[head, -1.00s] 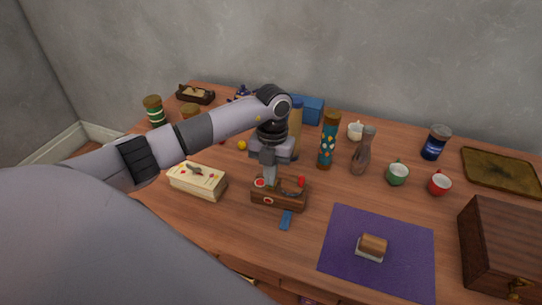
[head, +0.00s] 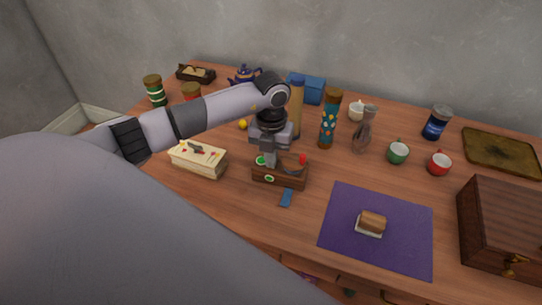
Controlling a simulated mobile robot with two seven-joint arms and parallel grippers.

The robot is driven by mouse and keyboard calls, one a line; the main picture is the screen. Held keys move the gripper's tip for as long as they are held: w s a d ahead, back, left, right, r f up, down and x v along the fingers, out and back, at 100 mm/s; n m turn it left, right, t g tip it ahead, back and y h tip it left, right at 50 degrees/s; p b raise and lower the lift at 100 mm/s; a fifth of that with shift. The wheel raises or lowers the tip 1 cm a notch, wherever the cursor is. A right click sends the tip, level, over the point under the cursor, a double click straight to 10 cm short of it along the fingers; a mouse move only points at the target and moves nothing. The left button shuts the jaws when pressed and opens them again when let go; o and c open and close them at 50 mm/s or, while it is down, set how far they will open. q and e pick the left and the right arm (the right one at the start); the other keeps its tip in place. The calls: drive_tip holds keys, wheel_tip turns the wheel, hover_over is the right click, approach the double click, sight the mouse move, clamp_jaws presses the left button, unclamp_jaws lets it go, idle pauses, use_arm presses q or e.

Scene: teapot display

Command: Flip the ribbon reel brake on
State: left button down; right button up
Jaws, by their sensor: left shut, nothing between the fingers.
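The ribbon reel is a brown wooden block (head: 279,176) in the middle of the table, with a blue strip (head: 286,198) at its front. Two round marks on it show green, one on top (head: 262,161) and one on the front face (head: 269,179). A red upright piece (head: 302,159) stands at its right end, beside a dark curved part. My left gripper (head: 270,162) points down at the block's top left, shut and empty. Its fingertips hide part of the top, and I cannot tell whether they touch it. My right gripper is out of view.
A cream box (head: 197,160) with a small lever lies to the left. Tall bottles, such as a teal patterned one (head: 329,120), stand close behind. A purple mat (head: 377,250) with a brown-topped block lies to the right, and a wooden chest (head: 500,228) stands at the right edge.

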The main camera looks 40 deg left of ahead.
use_arm(q)
drive_tip(key=shift+f, duration=0.4)
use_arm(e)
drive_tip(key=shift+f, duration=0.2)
use_arm(q)
drive_tip(key=shift+w+a+r+b, duration=0.1)
drive_tip(key=shift+w+a+b, duration=0.1)
drive_tip(key=shift+w+b, duration=0.25)
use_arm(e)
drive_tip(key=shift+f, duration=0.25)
